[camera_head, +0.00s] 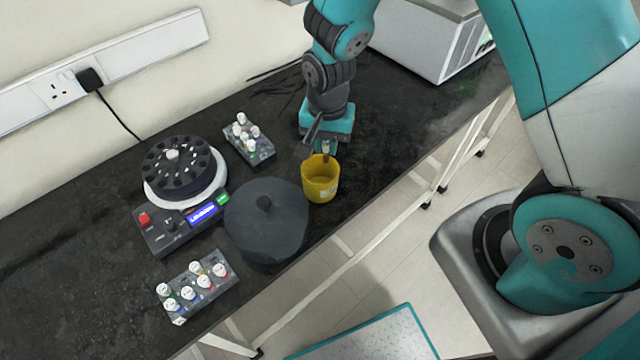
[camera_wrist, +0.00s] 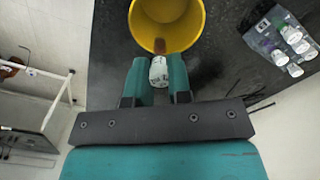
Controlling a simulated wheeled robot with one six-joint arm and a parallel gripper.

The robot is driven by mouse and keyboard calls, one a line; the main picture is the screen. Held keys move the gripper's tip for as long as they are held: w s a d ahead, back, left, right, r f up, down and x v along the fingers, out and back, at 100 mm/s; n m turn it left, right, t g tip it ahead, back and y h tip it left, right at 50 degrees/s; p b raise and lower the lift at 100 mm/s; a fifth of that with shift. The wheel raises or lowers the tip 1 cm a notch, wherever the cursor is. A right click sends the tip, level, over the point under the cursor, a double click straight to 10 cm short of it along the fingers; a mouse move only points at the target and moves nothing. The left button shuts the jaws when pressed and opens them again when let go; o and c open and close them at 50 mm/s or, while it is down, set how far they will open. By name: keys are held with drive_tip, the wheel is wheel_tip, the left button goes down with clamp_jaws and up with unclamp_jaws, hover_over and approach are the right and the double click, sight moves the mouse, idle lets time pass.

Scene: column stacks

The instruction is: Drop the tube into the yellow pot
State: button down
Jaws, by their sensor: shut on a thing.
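The yellow pot (camera_head: 320,186) stands on the dark bench near its front edge, open side up. In the wrist view the yellow pot (camera_wrist: 197,41) is just beyond my fingertips, and I look into its mouth. My gripper (camera_head: 325,147) is at the pot's far rim in the head view. In the wrist view my gripper (camera_wrist: 158,72) is shut on the tube (camera_wrist: 158,74), a small tube with a white labelled part and a reddish-brown end. That end overlaps the pot's rim in the picture. I cannot tell its exact height above the rim.
A dark round lid (camera_head: 265,222) lies left of the pot, close to it. A centrifuge (camera_head: 184,170) stands further left. Tube racks (camera_head: 250,148) and (camera_head: 198,290) hold several white-capped tubes. A white box (camera_head: 425,40) is at the back right.

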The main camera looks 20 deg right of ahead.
sight(326, 161)
wheel_tip(326, 161, down, 3)
drive_tip(key=shift+f+b, duration=0.2)
drive_tip(key=shift+b, duration=0.85)
drive_tip(key=shift+r, duration=0.1)
drive_tip(key=c, duration=1)
unclamp_jaws()
drive_tip(key=shift+r, duration=0.1)
wheel_tip(326, 161, up, 17)
drive_tip(key=shift+r+b, duration=0.1)
drive_tip(key=shift+b, duration=0.35)
